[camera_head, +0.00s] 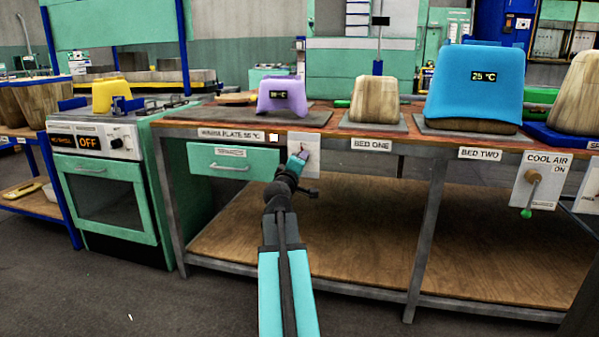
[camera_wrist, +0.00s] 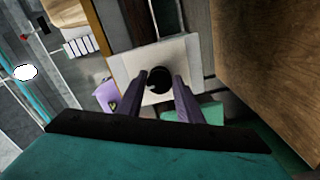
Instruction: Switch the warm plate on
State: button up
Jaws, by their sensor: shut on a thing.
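The warm plate (camera_head: 318,118) is a dark flat slab on the bench top, under a purple upturned pot with a small display whose digits I cannot read surely. A label reading "WARM PLATE 55 °C" (camera_head: 231,135) is on the bench edge below. A white switch panel (camera_head: 312,146) hangs to its right. My gripper (camera_head: 301,157) is in front of this panel. In the wrist view, its two purple fingers (camera_wrist: 160,80) are shut on a dark round knob (camera_wrist: 158,79) at the middle of the white panel (camera_wrist: 128,66). The knob's markings are hidden.
A green drawer (camera_head: 233,160) is left of my gripper. A stove (camera_head: 105,190) reading "OFF" stands at the left. Bed one (camera_head: 372,127) and bed two carry upturned pots. A "COOL AIR" lever panel (camera_head: 545,170) hangs at the right. The wooden lower shelf is bare.

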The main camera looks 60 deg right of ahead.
jog(key=shift+s+d+m+b, duration=0.15)
jog(key=shift+s+m+b, duration=0.2)
jog(key=shift+m, duration=0.35)
jog(key=shift+w, duration=0.15)
jog(key=o, duration=1)
jog(key=shift+r, duration=0.1)
jog(key=shift+w, duration=0.1)
jog(key=shift+a, duration=0.3)
